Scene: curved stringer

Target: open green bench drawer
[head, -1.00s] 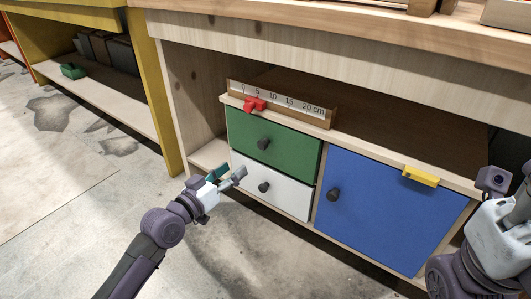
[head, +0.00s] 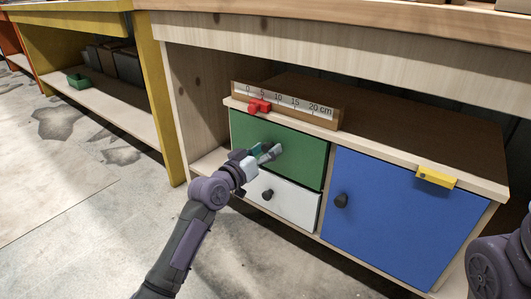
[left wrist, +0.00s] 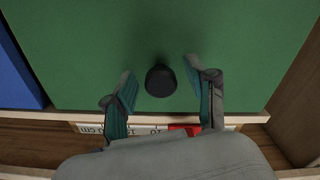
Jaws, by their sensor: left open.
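The green drawer (head: 303,158) is shut in the bench, above a white drawer (head: 291,200). It fills much of the left wrist view (left wrist: 100,50). Its round dark knob (left wrist: 160,80) shows between the two fingers in that view; in the head view my gripper hides it. My left gripper (head: 268,153) is open at the front of the green drawer, its fingers on either side of the knob and apart from it. My right gripper is out of view; only part of my right arm shows at the right edge.
A blue door (head: 400,210) with a dark knob stands right of the drawers. A ruler (head: 290,105) with a red slider (head: 260,106) and a yellow block (head: 436,177) are on the shelf above. Open floor lies in front.

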